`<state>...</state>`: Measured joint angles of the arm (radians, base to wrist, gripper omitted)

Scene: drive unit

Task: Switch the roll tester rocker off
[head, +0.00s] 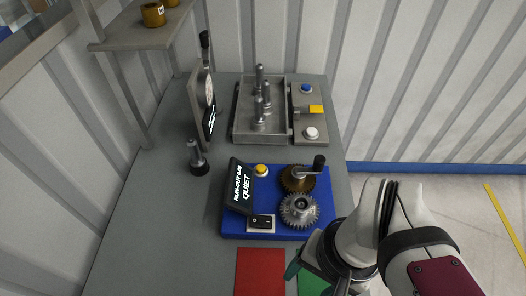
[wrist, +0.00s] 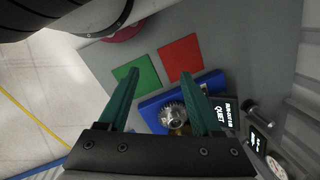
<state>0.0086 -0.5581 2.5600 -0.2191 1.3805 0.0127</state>
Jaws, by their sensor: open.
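The roll tester is a blue base (head: 230,226) with meshed gears, a hand crank and a tilted black display (head: 241,186) that reads "QUIET" on its lower line. The rocker (head: 261,222) is a small black switch on a pale plate at the base's front, below the display. I cannot tell which side of it is pressed. In the wrist view the tester base (wrist: 152,104) lies beyond my gripper (wrist: 158,68), and I cannot make out the rocker. My gripper's teal fingers are wide apart and empty, over the front right of the table, right of the rocker and apart from it.
A red square (head: 260,272) and a green square (head: 312,284) lie in front of the tester. A steel gear (head: 300,210), a brass gear (head: 297,179) and a yellow button (head: 261,170) crowd the base. Behind stand a dial gauge (head: 208,92) and a tray with upright pins (head: 245,125).

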